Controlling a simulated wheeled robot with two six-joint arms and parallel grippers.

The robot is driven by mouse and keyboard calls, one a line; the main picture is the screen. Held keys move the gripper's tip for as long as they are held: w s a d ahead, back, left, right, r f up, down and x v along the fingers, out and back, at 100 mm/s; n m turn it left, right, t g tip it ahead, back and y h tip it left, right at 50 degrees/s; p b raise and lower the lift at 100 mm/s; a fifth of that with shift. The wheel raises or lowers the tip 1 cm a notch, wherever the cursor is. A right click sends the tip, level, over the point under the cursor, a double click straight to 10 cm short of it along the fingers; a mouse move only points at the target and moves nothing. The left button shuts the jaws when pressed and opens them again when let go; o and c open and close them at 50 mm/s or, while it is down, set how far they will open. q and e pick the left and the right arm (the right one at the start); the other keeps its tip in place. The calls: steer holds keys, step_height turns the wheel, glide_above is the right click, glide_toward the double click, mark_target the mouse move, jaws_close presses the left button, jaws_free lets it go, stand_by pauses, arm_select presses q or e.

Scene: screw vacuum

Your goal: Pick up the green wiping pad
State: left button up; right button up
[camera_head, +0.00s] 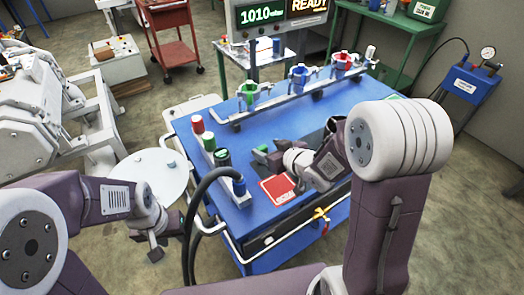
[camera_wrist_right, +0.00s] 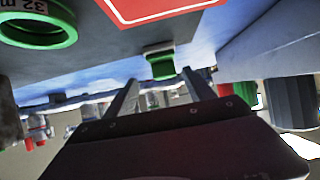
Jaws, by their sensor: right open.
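The green wiping pad (camera_head: 260,149) is a small green block on the blue bench top, partly hidden by my right gripper (camera_head: 272,157). In the right wrist view the pad (camera_wrist_right: 162,67) shows straight ahead, lined up with the space between the fingers of my right gripper (camera_wrist_right: 160,82). The gripper is open and the pad seems to lie just beyond the fingertips; contact cannot be made out. My left gripper (camera_head: 160,238) hangs low at the left, near a pale round disc and away from the bench; its jaw opening is unclear.
A red sign (camera_head: 279,189) lies on the blue bench (camera_head: 305,118) near the right gripper. Coloured canisters (camera_head: 209,141) stand along the left edge, with a black hose in front. A rail with several coloured fittings (camera_head: 299,76) runs along the back. A green-rimmed ring (camera_wrist_right: 40,32) shows in the wrist view.

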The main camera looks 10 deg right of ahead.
mark_target(260, 147)
steer(key=x, duration=0.3)
steer(key=b+x, duration=0.1)
steer(key=x, duration=0.2)
steer(key=shift+s+a+f, duration=0.15)
steer(key=shift+a, duration=0.2)
steer(key=shift+s, duration=0.1)
steer(key=shift+c, duration=0.3)
jaws_close()
steer(key=shift+r, duration=0.55)
steer(key=r+p, duration=0.1)
steer(key=r, duration=0.1)
steer(key=d+r+p, duration=0.1)
steer(key=r, duration=0.1)
steer(key=shift+r, duration=0.15)
steer(key=d+r+p, duration=0.5)
steer(key=d, duration=0.5)
steer(key=shift+w+d+r, duration=0.25)
steer(key=shift+d+r, duration=0.1)
